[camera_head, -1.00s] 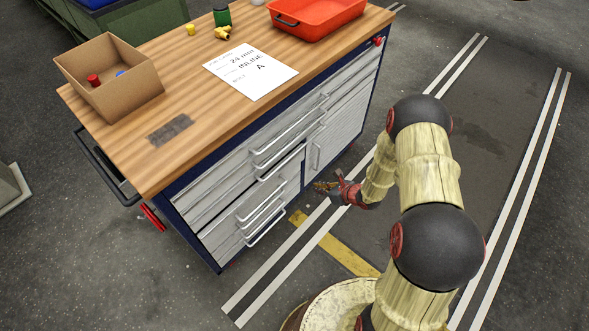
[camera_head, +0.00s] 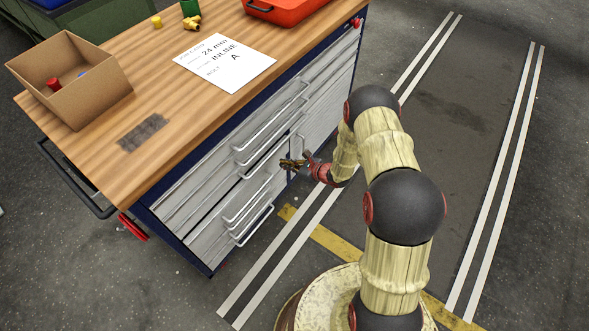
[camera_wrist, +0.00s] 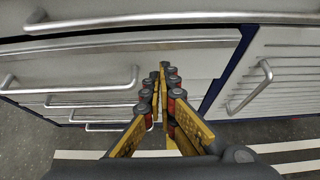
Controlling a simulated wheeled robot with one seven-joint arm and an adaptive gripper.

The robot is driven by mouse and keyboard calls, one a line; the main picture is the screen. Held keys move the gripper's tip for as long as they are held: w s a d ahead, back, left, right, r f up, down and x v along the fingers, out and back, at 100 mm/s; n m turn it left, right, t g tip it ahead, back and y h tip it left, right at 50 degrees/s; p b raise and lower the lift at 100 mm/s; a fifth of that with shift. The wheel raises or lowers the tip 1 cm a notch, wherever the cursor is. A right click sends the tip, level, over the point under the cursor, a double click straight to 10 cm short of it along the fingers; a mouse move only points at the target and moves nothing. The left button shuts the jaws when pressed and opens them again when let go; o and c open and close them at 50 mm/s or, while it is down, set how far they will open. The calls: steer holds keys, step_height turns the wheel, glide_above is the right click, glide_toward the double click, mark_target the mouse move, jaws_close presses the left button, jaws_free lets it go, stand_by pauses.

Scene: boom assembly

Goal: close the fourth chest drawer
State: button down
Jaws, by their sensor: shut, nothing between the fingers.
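The chest (camera_head: 185,235) is a dark blue cabinet with a stack of grey drawers and bar handles. In the head view a middle drawer handle (camera_head: 265,163) stands out near my gripper. In the wrist view a drawer front (camera_wrist: 100,65) with a long handle (camera_wrist: 75,86) fills the left and middle, and several lower handles show below it. I cannot tell surely which drawer is fourth or how far it stands out. My gripper (camera_head: 284,163) is shut and empty, in front of the drawers' right part. Its fingertips (camera_wrist: 164,72) overlap the drawer front; contact is unclear.
A ribbed cupboard door (camera_wrist: 265,70) with a handle is right of the drawers. Floor right of the chest is open, with white lines.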

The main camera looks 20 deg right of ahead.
mark_target(273, 157)
steer(key=shift+w+a+r+b, duration=0.1)
steer(key=shift+w+a+b, duration=0.1)
steer(key=shift+w+a, duration=0.45)
steer(key=shift+w+a+r+b, duration=0.15)
steer(key=shift+w+a, duration=0.25)
steer(key=shift+w, duration=0.45)
steer(key=shift+f, duration=0.1)
steer(key=shift+w+a+b, duration=0.55)
steer(key=shift+w+a, duration=0.3)
steer(key=shift+w, duration=0.3)
steer(key=shift+d, duration=0.1)
